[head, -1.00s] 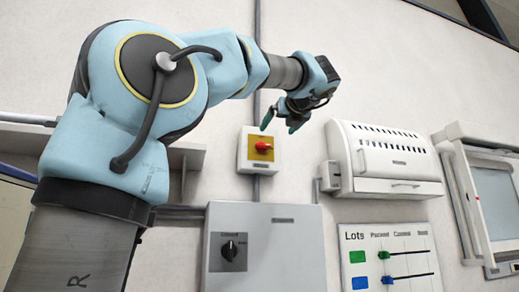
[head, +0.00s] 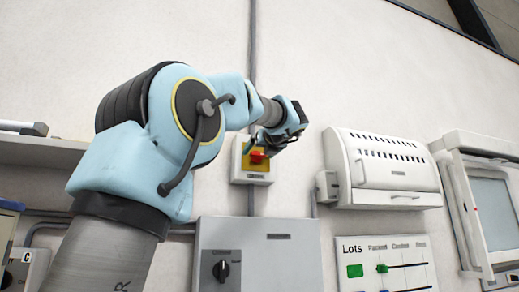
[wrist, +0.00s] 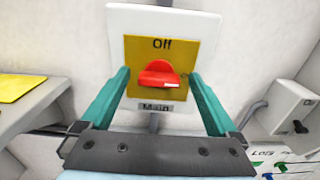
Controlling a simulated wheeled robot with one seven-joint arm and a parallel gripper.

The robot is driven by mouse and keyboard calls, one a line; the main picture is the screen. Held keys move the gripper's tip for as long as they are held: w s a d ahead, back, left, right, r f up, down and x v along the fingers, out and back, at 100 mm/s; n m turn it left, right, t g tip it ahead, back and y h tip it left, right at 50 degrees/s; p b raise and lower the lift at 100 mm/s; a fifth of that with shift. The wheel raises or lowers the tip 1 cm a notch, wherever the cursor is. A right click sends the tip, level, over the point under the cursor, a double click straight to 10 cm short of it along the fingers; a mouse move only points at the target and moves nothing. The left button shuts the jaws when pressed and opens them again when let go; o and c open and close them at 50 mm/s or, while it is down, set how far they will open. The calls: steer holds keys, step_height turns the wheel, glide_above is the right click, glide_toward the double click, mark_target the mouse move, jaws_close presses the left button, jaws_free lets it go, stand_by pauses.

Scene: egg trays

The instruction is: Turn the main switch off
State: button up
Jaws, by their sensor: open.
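The main switch is a red knob (wrist: 158,76) on a yellow plate (wrist: 187,50) in a white wall box (wrist: 205,22). "Off" is printed above the knob and "Main" below it. The knob's handle lies about level, with its white mark to the right. My gripper (wrist: 159,74) is open, its teal fingers to the left and right of the knob with gaps on both sides. I cannot tell how far the fingertips are from the plate. In the head view, the red knob (head: 257,157) is partly covered by my gripper (head: 262,143).
Below the switch is a grey cabinet (head: 285,260) with a black rotary knob (head: 221,270). To the right are a white vented box (head: 395,170), a lots board (head: 405,245) and a framed window (head: 495,200). A shelf (head: 45,152) is at left.

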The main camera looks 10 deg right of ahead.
steer(key=shift+w, duration=0.2)
steer(key=c, duration=1.4)
